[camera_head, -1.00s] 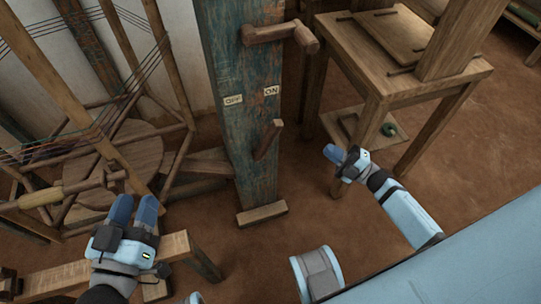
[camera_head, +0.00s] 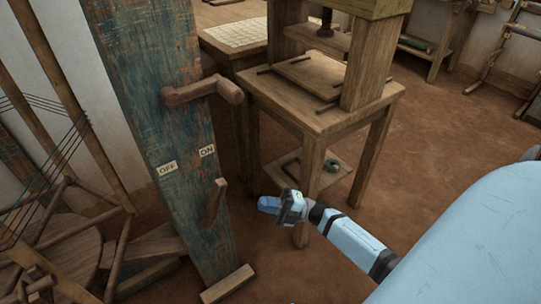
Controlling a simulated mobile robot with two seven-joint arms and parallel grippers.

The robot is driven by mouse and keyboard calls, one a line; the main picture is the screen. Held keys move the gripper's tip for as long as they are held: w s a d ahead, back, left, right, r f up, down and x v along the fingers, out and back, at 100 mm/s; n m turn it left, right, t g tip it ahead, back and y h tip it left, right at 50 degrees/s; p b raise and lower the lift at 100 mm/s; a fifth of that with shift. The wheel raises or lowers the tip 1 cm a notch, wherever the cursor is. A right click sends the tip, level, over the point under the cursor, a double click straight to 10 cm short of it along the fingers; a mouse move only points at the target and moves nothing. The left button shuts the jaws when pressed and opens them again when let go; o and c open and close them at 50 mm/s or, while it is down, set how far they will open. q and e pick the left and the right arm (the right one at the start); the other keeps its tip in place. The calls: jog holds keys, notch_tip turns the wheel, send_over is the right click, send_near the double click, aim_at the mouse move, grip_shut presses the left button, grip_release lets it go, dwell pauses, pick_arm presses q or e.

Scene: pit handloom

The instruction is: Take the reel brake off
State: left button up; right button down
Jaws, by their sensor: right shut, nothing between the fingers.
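A worn blue-green wooden post (camera_head: 165,115) stands on a small wooden foot, left of centre. It carries an OFF label (camera_head: 167,168) on the left and an ON label (camera_head: 207,151) on the right. A short wooden lever (camera_head: 215,200) sits below the ON label, its upper end leaning right toward that label. A wooden crank handle (camera_head: 203,91) juts out higher up. My right gripper (camera_head: 268,204) is shut and empty, to the right of the lever and apart from it. My left gripper is out of view.
A wooden table (camera_head: 320,118) with a press stands behind my right gripper, with a low shelf (camera_head: 305,172) under it. A wooden reel frame with dark threads (camera_head: 45,200) fills the left side. The earth floor (camera_head: 440,120) at the right is clear.

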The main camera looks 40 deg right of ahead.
aim_at(214, 206)
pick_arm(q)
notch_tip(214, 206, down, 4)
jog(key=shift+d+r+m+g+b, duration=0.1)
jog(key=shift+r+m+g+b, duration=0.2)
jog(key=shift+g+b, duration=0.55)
pick_arm(e)
jog(key=x, duration=0.9)
jog(key=shift+w+a, duration=0.2)
jog(key=shift+a, duration=0.05)
jog(key=shift+r, duration=0.1)
